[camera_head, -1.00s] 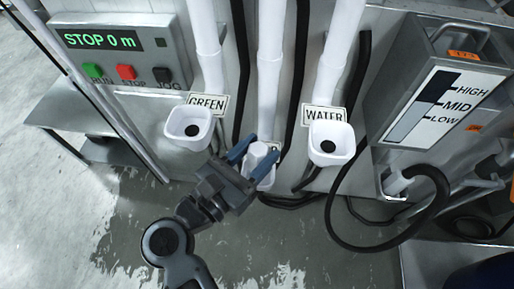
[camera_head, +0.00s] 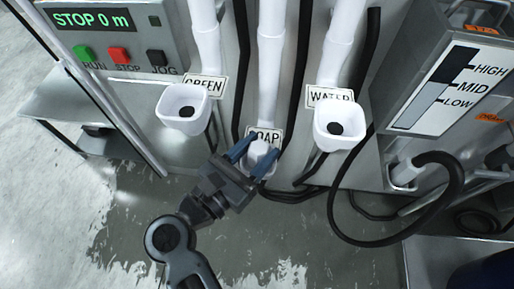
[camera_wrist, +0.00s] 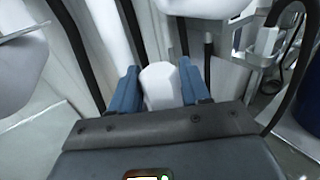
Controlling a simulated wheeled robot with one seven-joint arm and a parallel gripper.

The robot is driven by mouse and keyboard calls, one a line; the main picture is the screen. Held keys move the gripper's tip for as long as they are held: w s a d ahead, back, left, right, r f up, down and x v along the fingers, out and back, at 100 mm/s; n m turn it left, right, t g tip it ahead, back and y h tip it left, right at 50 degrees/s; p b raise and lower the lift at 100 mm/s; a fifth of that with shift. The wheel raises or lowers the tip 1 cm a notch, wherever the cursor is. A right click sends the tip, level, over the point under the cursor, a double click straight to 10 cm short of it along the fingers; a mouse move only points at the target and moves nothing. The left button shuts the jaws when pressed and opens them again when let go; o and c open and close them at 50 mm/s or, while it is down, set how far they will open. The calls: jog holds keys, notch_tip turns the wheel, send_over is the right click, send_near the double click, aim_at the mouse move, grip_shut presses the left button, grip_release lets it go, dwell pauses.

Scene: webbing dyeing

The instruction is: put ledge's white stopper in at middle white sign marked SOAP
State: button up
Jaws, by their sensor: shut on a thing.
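The white SOAP sign (camera_head: 265,134) is in the middle of the wall, partly covered by my gripper. A white cup (camera_head: 265,170) sits below it, mostly hidden behind the fingers. My gripper (camera_head: 254,153) is at this cup, its blue fingers shut on the white stopper (camera_head: 261,151). In the wrist view, the pale rounded stopper (camera_wrist: 160,86) stands between the two blue fingertips (camera_wrist: 161,90). Its lower end is hidden, so I cannot tell whether it is seated in the cup's hole.
The GREEN cup (camera_head: 183,108) is on the left and the WATER cup (camera_head: 340,126) on the right, each with a dark centre. White pipes (camera_head: 271,70) and black hoses run down the wall. A level-gauge box (camera_head: 450,85) and looped black hose stand right. A control box (camera_head: 110,35) is upper left.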

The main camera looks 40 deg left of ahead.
jog(key=o, duration=1.1)
jog(key=s, duration=0.7)
jog(key=shift+s+b, duration=0.4)
